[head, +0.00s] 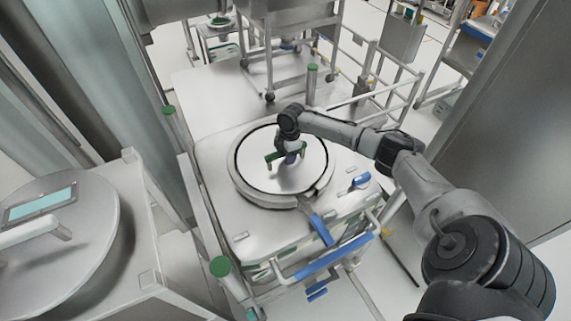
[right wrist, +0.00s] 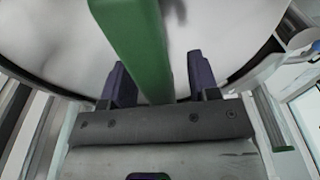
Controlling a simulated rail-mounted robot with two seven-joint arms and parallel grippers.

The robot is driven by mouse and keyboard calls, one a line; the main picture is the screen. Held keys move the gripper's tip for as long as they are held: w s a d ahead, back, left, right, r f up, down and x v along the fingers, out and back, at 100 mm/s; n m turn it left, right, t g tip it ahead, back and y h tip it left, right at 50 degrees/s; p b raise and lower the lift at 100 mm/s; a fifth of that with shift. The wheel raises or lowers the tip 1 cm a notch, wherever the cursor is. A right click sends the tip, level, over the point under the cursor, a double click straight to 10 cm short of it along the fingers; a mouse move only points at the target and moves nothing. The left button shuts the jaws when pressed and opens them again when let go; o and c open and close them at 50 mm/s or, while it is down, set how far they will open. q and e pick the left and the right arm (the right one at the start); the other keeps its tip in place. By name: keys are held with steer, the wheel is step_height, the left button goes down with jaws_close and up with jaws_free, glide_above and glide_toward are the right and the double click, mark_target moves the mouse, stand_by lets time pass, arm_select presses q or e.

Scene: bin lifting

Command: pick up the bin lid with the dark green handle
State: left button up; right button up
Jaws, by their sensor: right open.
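The round metal bin lid (head: 305,173) lies flat on top of the bin (head: 225,165), in the middle of the head view. Its dark green handle (head: 271,157) stands up from the lid and is partly hidden by my right gripper (head: 291,159), which is over the lid. In the right wrist view, the green handle (right wrist: 137,45) runs between the two dark purple fingers of the open gripper (right wrist: 160,65). A gap shows between the handle and the right finger; the left finger is close beside the handle, and contact cannot be told. My left gripper is not in view.
A blue latch handle (head: 321,230) and a blue-gripped bar (head: 333,256) are at the bin's front. A machine with a screen (head: 40,204) stands at the left. A metal cart (head: 290,50) is behind, and a large grey panel (head: 510,130) borders the right.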

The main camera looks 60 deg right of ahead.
jaws_close()
stand_by(0.4)
stand_by(0.9)
steer(key=shift+r, duration=0.15)
